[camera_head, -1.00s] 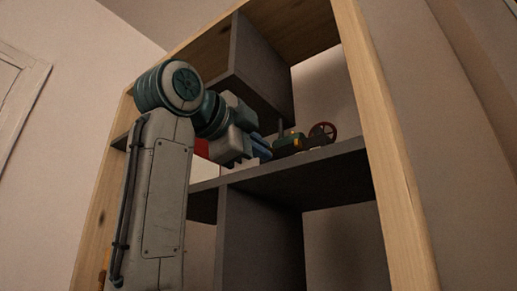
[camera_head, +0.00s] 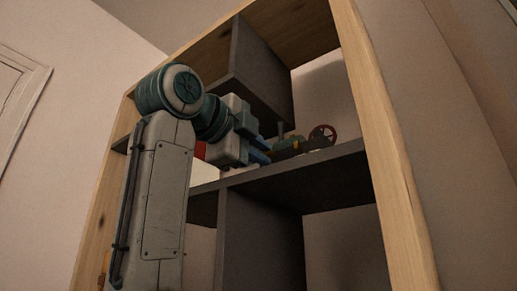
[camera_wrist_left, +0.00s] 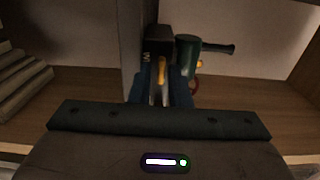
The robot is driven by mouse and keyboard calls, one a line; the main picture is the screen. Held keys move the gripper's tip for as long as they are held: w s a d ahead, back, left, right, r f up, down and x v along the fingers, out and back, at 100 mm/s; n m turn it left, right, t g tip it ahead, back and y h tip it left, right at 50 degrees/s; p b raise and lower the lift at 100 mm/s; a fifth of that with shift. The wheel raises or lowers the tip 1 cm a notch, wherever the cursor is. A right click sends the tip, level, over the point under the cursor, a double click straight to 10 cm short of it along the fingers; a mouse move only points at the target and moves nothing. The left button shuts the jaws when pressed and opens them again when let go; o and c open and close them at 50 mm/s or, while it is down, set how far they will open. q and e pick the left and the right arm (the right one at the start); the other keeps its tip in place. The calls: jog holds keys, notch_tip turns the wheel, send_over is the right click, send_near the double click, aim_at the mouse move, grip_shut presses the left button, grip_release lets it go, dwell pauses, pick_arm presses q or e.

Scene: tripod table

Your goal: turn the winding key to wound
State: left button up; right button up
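A small toy-like machine stands on the middle shelf in the head view, with a dark green body (camera_head: 289,146) and a red wheel (camera_head: 323,136) at its right. In the left wrist view its green cylinder (camera_wrist_left: 187,54) with a dark rod shows beyond the fingers. A small yellow piece (camera_wrist_left: 161,68), perhaps the winding key, shows between my left fingers. My left gripper (camera_head: 264,149) has blue fingers spread apart at the machine's left end; it also shows in the wrist view (camera_wrist_left: 160,92). I cannot see whether the fingers touch the yellow piece. My right gripper is out of view.
A wooden shelf unit with a pale right side post (camera_head: 385,150) and dark grey dividers surrounds the gripper. The grey middle shelf (camera_head: 315,180) runs under the machine. A red thing (camera_head: 200,150) and a white thing (camera_head: 204,173) sit left of the gripper. A ribbed stack (camera_wrist_left: 22,80) lies at left.

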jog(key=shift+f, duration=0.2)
